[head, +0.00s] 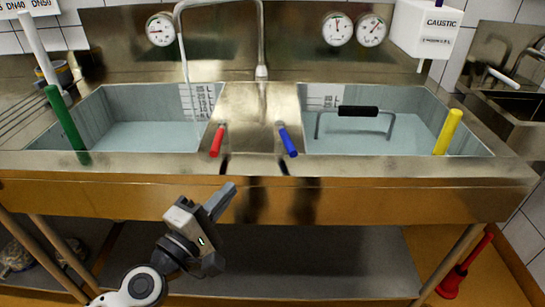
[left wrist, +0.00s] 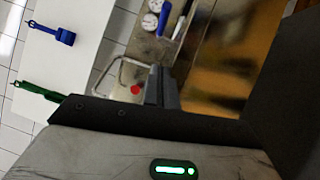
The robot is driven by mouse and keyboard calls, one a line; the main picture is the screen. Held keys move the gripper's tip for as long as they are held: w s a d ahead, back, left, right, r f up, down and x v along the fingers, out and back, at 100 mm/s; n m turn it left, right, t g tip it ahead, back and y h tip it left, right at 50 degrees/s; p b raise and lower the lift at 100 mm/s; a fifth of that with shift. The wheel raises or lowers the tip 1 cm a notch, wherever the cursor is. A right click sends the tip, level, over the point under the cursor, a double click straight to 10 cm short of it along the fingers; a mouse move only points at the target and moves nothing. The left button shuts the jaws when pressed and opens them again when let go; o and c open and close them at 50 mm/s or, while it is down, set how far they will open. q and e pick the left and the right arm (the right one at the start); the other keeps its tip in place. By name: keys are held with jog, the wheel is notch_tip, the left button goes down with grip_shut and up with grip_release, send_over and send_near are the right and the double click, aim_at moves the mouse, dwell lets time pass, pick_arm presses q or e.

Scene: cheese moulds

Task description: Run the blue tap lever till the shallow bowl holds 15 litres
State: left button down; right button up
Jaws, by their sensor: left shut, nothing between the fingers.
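The blue tap lever (head: 288,140) stands on the steel deck between two basins, right of a red lever (head: 217,140). The metal spout (head: 262,60) arches over the left basin (head: 140,102). Both this and the right basin (head: 405,108) hold water; I cannot tell which is shallower. A scale (head: 201,100) marks the left basin's back wall, but its figures are too small to read. My left gripper (head: 229,192) is shut and empty, in front of and below the levers, apart from them. The blue lever also shows in the left wrist view (left wrist: 183,20). My right gripper is out of view.
A black-handled metal bar (head: 358,111) spans part of the right basin. A green stick (head: 67,125) leans at the left basin and a yellow one (head: 447,132) at the right. Gauges (head: 338,29) hang behind. The sink's front edge lies between my gripper and the levers.

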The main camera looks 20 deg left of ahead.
aim_at(273, 168)
pick_arm(q)
jog(key=p+x, duration=0.1)
jog(key=x, duration=0.4)
jog(key=p+x, duration=0.2)
jog(key=x, duration=0.3)
jog(key=shift+w+r, duration=0.25)
jog(key=shift+w+d+r+p, duration=0.1)
jog(key=shift+w+d+p, duration=0.15)
jog(key=shift+d, duration=0.3)
jog(key=shift+w+d+r+p, duration=0.1)
jog(key=shift+w+d, duration=0.15)
jog(key=shift+d, duration=0.3)
jog(key=shift+w+d, duration=0.25)
jog(key=shift+d, duration=0.25)
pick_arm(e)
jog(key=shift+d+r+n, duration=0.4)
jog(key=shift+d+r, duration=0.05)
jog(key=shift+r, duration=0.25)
pick_arm(q)
jog(key=shift+w, duration=0.1)
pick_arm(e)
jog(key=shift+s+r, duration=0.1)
